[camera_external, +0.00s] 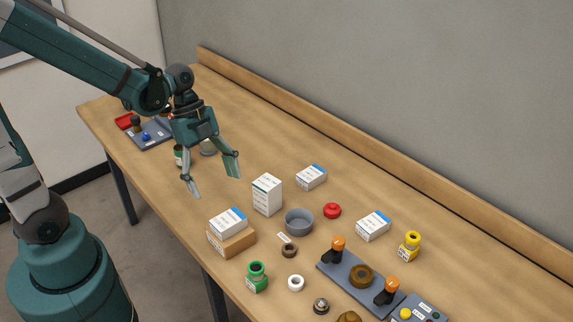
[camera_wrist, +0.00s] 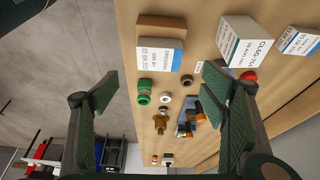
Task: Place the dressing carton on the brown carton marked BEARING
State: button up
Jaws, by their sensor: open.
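The brown carton (camera_external: 236,244) stands near the table's front edge, and its marking is not readable. A white carton with a blue end (camera_external: 228,222) lies on top of it. In the wrist view the brown carton (camera_wrist: 175,22) and this white carton (camera_wrist: 160,56) are at the top. A tall white carton (camera_external: 267,195) stands upright behind and to the right. Two similar white cartons lie flat, one further back (camera_external: 311,177) and one to the right (camera_external: 373,226). I cannot tell from the labels which is the dressing carton. My gripper (camera_external: 213,182) is open and empty, above the table left of the tall carton.
A grey bowl (camera_external: 299,222), a red ring (camera_external: 332,210) and small fittings lie beside the cartons. A green-capped jar (camera_external: 256,277) and a grey fixture with orange-topped posts (camera_external: 361,277) are near the front. A blue-grey tray (camera_external: 150,134) is at the far left.

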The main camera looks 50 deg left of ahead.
jog(key=s+a+r+n+t+y, duration=0.4)
jog(key=a+r+n+t, duration=0.3)
jog(key=r+n, duration=0.6)
jog(key=shift+a+r+n, duration=0.2)
jog(key=shift+a+n, duration=0.65)
jog(key=shift+n, duration=1.35)
jog(key=shift+s, duration=0.1)
jog(key=shift+f, duration=0.1)
